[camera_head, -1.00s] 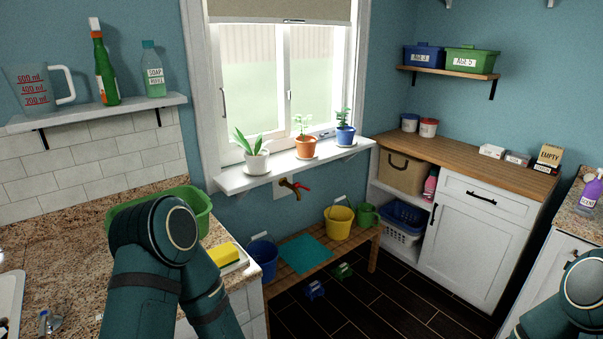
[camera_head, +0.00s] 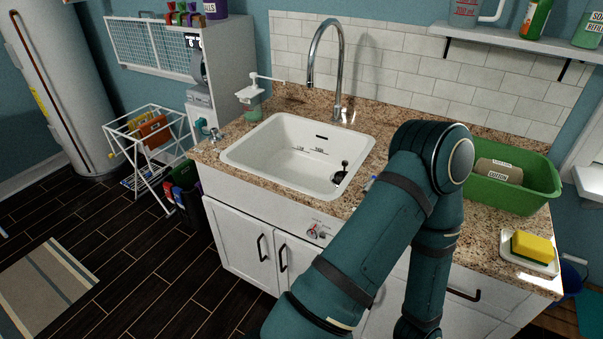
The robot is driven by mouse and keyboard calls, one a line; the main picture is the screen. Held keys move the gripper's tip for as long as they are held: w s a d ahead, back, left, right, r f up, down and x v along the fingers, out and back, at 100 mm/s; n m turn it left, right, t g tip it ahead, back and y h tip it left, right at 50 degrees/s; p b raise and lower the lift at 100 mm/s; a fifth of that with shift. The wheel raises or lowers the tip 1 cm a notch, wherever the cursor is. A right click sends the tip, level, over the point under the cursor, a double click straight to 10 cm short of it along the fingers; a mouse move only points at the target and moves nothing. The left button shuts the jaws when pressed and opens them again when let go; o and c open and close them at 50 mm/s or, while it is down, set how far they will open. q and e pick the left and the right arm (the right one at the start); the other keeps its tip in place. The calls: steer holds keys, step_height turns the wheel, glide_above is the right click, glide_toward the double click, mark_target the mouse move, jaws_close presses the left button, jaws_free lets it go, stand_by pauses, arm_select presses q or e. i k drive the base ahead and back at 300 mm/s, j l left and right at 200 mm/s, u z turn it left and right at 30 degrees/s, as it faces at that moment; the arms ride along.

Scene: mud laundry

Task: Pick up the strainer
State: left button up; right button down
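A small dark object (camera_head: 341,172) stands at the right side of the white sink basin (camera_head: 262,152). It may be the strainer, but it is too small to tell for sure. One of my teal arms reaches up from the bottom of the view in front of the counter, bent at the elbow and covering the counter right of the sink. Neither of my grippers shows in this view.
A curved faucet (camera_head: 340,60) stands behind the sink, with a soap dispenser (camera_head: 251,100) at its left. A green tub (camera_head: 505,185) and a yellow sponge (camera_head: 533,246) sit on the right counter. A drying rack (camera_head: 148,145) stands left on the floor.

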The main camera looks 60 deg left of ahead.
mark_target(339, 176)
steer(key=u, duration=1.8)
steer(key=j+u, duration=0.3)
steer(key=i+l, duration=0.05)
steer(key=l, duration=0.05)
